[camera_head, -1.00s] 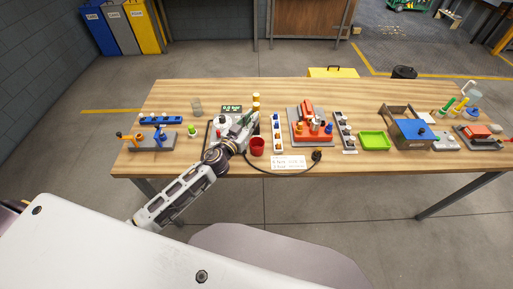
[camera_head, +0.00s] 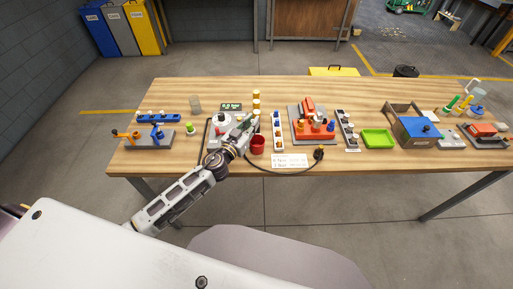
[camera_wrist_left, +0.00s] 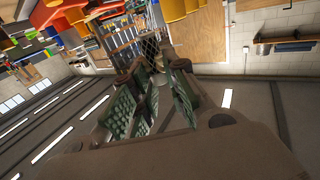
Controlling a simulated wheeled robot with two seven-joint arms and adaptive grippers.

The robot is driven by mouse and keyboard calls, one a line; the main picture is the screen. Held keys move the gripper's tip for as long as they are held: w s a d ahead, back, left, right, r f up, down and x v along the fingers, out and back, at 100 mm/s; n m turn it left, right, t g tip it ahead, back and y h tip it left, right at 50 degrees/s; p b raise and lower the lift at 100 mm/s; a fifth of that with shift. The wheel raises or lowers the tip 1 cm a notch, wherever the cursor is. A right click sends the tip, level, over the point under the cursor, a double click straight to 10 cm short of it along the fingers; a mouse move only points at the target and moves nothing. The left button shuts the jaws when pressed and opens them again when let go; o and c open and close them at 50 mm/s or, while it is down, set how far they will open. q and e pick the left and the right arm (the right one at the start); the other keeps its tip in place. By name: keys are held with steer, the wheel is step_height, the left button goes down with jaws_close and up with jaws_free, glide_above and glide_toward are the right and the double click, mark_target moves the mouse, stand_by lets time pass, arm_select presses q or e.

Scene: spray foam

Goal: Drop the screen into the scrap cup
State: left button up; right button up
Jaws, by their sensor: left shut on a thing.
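My left gripper (camera_head: 249,125) reaches over the near middle of the table, just behind and left of a small red cup (camera_head: 257,146), which looks like the scrap cup. In the left wrist view its green-padded fingers (camera_wrist_left: 155,78) are close together on a thin dark mesh piece, the screen (camera_wrist_left: 150,47), which sticks out beyond the fingertips. In the head view the screen is too small to make out against the gripper. I cannot tell its exact height above the table. My right gripper is in neither view.
A grey device (camera_head: 215,131) stands left of the gripper. A white strip with knobs (camera_head: 278,131) and a red machine (camera_head: 311,125) stand to the right. A black cable (camera_head: 283,171) curves along the front past a white label card (camera_head: 290,160). Bare wood shows at the front left.

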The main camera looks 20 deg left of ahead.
arm_select(q)
steer(key=shift+f+b, duration=0.6)
steer(key=shift+f, duration=0.3)
steer(key=o, duration=0.8)
steer(key=shift+o, duration=0.2)
steer(key=shift+s, duration=0.1)
steer(key=shift+s, duration=0.1)
steer(key=v, duration=1.1)
steer(key=shift+s, duration=0.25)
steer(key=shift+a, duration=0.15)
